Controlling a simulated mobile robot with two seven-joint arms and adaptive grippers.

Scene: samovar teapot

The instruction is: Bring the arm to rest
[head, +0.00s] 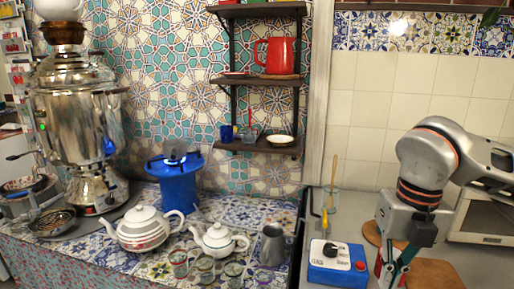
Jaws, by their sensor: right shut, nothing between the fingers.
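My right arm comes in from the right edge, bent downward over the grey counter (318,214). My right gripper (391,278) points down at the lower right, shut and empty. It is to the right of a blue box with a black knob and red button (337,262). My left gripper is not in view.
A large samovar (82,120), a blue burner (178,186), a white teapot (142,230), a smaller teapot (218,241), a metal pitcher (272,245) and several glasses crowd the tiled table at left. Shelves hold a red jug (276,55).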

